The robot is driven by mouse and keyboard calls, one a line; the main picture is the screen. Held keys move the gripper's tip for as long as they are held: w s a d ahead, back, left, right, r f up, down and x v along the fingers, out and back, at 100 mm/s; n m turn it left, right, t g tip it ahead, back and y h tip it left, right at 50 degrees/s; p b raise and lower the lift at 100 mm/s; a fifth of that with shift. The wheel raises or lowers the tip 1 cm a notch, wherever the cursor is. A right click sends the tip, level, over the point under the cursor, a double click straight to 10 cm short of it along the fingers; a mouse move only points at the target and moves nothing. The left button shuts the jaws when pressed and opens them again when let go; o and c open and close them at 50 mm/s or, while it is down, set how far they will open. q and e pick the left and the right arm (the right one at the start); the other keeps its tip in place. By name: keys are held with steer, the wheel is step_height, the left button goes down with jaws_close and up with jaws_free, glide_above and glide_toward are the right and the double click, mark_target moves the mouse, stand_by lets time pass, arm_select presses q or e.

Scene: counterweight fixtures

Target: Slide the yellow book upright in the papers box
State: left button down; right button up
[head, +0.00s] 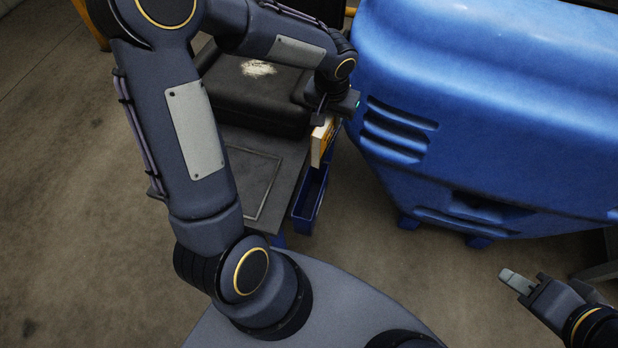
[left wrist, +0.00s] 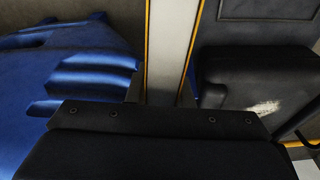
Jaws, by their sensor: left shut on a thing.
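The yellow book (head: 322,143) is in my left gripper (head: 328,114), which is shut on it. The book shows its pale page edge and a yellow cover, and hangs roughly upright below the fingers. A narrow blue open-topped box (head: 309,200), which looks like the papers box, is just below the book. The book overlaps the box's far end in the head view; I cannot tell whether its lower edge is inside.
A large blue machine body (head: 480,110) stands close to the right of the box and my left gripper. A black seat (head: 255,92) with a white worn patch is to the left. A grey platform (head: 252,180) lies beside the box. Open floor (head: 415,270) is in front.

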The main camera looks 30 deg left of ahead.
arm_select(q)
steer(key=s+a+f+b, duration=0.1)
steer(key=s+f+b, duration=0.1)
steer(key=f+b, duration=0.5)
steer(key=s+a+f+n+b, duration=0.1)
steer(key=s+f+b, duration=0.1)
steer(key=f+b, duration=0.6)
steer(key=shift+s+a+f+n, duration=0.2)
steer(key=shift+a+f+n, duration=0.1)
steer(key=shift+f, duration=0.25)
step_height(320, 180, down, 10)
steer(key=b, duration=0.8)
steer(key=shift+f+b, duration=0.15)
steer(key=shift+b, duration=0.25)
steer(key=c, duration=1.2)
jaws_free()
step_height(320, 180, up, 8)
steer(key=s+p, duration=0.1)
steer(key=p, duration=0.2)
steer(key=shift+d, duration=0.2)
steer(key=shift+s, duration=0.2)
